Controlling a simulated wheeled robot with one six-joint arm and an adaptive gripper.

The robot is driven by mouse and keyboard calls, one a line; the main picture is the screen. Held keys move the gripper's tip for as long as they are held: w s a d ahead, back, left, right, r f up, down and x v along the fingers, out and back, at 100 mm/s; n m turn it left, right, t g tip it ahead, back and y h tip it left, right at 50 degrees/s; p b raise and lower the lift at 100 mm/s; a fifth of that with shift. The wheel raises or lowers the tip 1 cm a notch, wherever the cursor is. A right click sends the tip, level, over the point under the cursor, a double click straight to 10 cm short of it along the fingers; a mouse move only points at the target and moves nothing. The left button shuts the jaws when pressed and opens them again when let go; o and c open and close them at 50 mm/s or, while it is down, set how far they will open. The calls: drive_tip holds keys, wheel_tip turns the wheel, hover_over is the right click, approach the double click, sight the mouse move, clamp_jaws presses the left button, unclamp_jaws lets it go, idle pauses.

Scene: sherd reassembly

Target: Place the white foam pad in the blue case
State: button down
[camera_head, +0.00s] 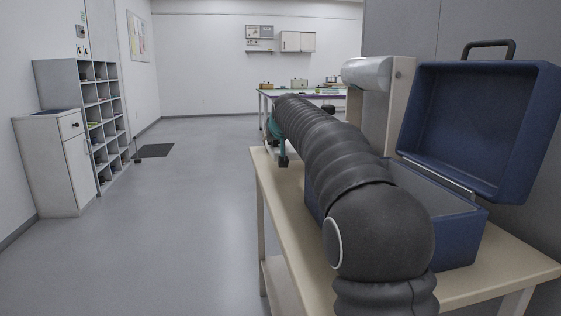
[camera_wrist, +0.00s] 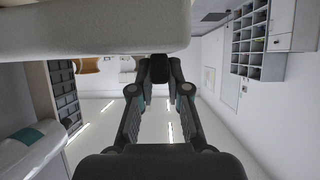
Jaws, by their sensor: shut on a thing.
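The blue case (camera_head: 480,130) stands on the right of the bench with its lid up, in the head view. Its box (camera_head: 455,235) is open at the top, and my arm hides much of its near side. My gripper (camera_wrist: 160,70) is in the wrist view, with its fingers shut at the edge of the white foam pad (camera_wrist: 90,35). The pad fills the upper left of that view. In the head view my gripper (camera_head: 283,160) is mostly hidden behind my arm, beyond and left of the case. I cannot make out the pad clearly there.
The beige bench (camera_head: 262,185) runs along the right side. A white roll on a stand (camera_head: 367,72) rises behind my arm, left of the lid. Shelves (camera_head: 97,95) and a white cabinet (camera_head: 55,165) line the left wall. The floor between is clear.

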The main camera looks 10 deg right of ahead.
sight(275, 155)
drive_tip(key=shift+f+b, duration=0.55)
drive_tip(key=shift+f, duration=1.9)
drive_tip(key=shift+f, duration=0.15)
drive_tip(key=c, duration=1.1)
unclamp_jaws()
drive_tip(key=shift+c, duration=0.2)
